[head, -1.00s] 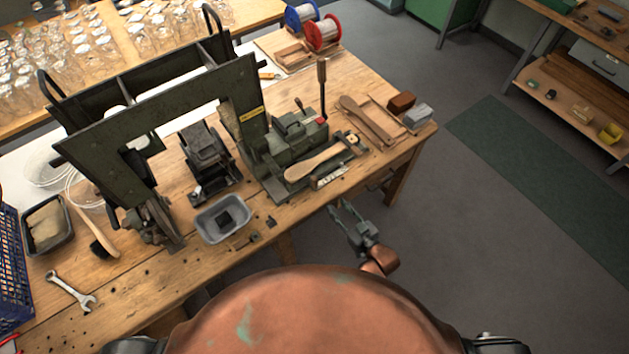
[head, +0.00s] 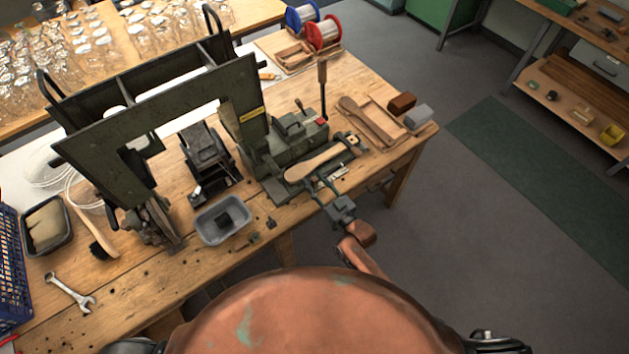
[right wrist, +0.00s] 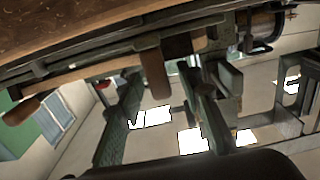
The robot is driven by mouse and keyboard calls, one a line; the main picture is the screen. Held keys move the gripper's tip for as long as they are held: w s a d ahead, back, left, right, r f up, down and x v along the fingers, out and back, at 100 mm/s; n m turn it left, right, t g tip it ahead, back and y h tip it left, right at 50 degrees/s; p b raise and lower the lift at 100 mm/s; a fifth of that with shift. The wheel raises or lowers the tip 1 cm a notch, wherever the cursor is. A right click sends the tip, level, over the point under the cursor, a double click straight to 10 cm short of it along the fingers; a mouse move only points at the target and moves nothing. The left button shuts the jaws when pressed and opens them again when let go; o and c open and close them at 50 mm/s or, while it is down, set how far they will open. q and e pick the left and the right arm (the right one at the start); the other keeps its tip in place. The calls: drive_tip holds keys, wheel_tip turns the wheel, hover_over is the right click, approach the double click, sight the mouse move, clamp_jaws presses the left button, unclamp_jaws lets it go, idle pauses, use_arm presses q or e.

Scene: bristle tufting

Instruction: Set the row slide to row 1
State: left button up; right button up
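The dark green machine (head: 292,142) stands at the right part of the bench in the head view, with a pale wooden brush back (head: 316,163) on its front carriage. A low strip with white markings (head: 331,176) lies along its front edge; I cannot read its row or be sure which part is the row slide. My right gripper (head: 328,194) reaches in at this front edge, fingers towards the machine. In the right wrist view its two fingers (right wrist: 170,88) are spread, with a brown tab (right wrist: 154,97) seen between them; contact cannot be told. My left gripper is out of view.
A tall lever (head: 322,88) rises behind the carriage. A grey tray (head: 222,219) sits to the left. The floor before the bench's right end is free.

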clamp_jaws()
idle(0.5)
idle(0.3)
